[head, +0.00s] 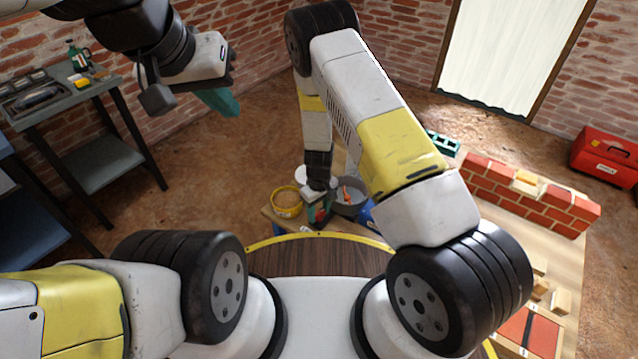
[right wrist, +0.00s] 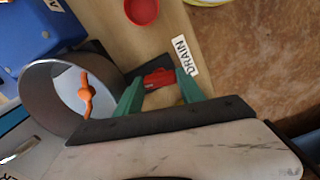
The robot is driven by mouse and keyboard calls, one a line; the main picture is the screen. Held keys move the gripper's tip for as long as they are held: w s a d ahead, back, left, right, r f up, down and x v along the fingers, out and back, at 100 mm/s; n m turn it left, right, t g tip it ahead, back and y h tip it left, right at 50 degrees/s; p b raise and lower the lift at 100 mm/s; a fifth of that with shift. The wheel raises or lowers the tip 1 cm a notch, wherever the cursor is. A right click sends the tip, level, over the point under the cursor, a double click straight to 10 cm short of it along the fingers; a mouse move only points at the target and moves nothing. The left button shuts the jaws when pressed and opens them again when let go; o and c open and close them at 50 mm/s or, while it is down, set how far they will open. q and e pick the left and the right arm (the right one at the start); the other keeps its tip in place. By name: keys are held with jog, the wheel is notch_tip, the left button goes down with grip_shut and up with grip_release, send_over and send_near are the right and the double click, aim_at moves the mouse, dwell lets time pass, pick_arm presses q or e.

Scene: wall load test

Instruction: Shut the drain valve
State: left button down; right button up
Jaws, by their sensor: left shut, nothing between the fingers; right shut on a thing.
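The drain valve shows in the right wrist view as a red handle (right wrist: 158,78) on a dark base, beside a white label reading DRAIN (right wrist: 181,54). My right gripper (right wrist: 160,90) has its green fingers on either side of the red handle and is shut on it. In the head view my right gripper (head: 319,212) reaches down to the near bench, and most of the valve is hidden there. My left gripper (head: 222,101) is shut and empty, high over the floor at the upper left, far from the valve.
A grey round pot (right wrist: 42,88) with an orange piece (right wrist: 86,95) inside stands close beside the valve. A blue box (right wrist: 35,32) and a red round cap (right wrist: 141,11) are nearby. A yellow tub (head: 287,203) stands left of my right gripper. A brick wall piece (head: 530,195) stands at right.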

aim_at(319, 213)
jog(key=m, duration=1.1)
jog(key=shift+m, duration=2)
jog(key=o, duration=1.1)
jog(key=shift+r, duration=3.95)
